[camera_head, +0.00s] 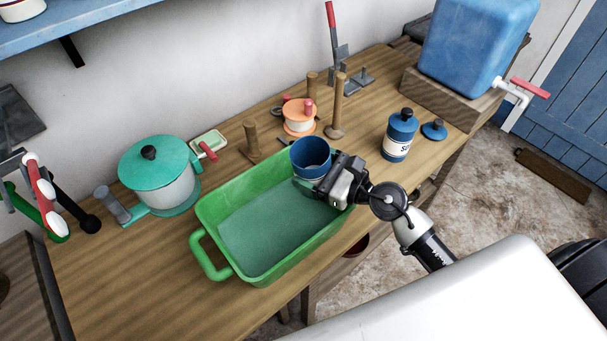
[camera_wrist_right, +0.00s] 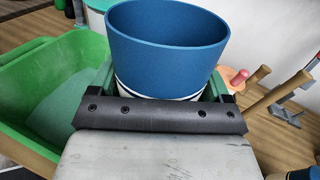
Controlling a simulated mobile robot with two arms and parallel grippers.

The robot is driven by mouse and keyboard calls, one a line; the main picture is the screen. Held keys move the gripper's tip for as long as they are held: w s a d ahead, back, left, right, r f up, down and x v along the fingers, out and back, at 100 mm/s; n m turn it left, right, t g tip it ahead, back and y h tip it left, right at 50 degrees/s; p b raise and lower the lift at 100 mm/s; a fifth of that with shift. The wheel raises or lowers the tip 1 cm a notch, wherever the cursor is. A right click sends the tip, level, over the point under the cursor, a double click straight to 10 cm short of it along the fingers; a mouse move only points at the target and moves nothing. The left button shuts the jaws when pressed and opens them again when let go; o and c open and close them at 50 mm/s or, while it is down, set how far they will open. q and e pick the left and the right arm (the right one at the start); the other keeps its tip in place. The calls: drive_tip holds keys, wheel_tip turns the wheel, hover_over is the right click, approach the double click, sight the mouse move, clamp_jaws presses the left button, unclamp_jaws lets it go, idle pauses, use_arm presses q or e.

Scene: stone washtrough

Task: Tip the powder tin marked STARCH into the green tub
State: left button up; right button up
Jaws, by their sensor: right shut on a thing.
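My right gripper (camera_head: 334,180) is shut on a blue tin (camera_head: 311,152) with a pale lower band. The tin is lidless and roughly upright, held over the far right part of the green tub (camera_head: 208,211). In the right wrist view the blue tin (camera_wrist_right: 168,45) stands between the fingers (camera_wrist_right: 165,85); its marking and its contents are hidden. The tub's inside shows a flat teal surface; I cannot tell whether it is liquid. A second blue tin (camera_head: 399,138), with a dark knobbed lid, stands on the table; its label starts with "S". My left gripper is not in view.
A loose blue lid (camera_head: 433,129) lies beside the second tin. A teal-lidded pot (camera_head: 160,175) stands left of the tub. Wooden posts (camera_head: 338,105) and an orange spool (camera_head: 298,118) stand behind it. A blue tank (camera_head: 475,45) sits at the far right.

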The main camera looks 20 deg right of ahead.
drive_tip(key=shift+w+r+n, duration=0.1)
drive_tip(key=shift+r+n, duration=0.1)
drive_tip(key=shift+n, duration=0.6)
drive_tip(key=shift+d, duration=0.1)
drive_tip(key=shift+n+h+p, duration=0.3)
drive_tip(key=shift+n+p, duration=0.05)
drive_tip(key=shift+n, duration=0.75)
drive_tip(key=shift+n, duration=1)
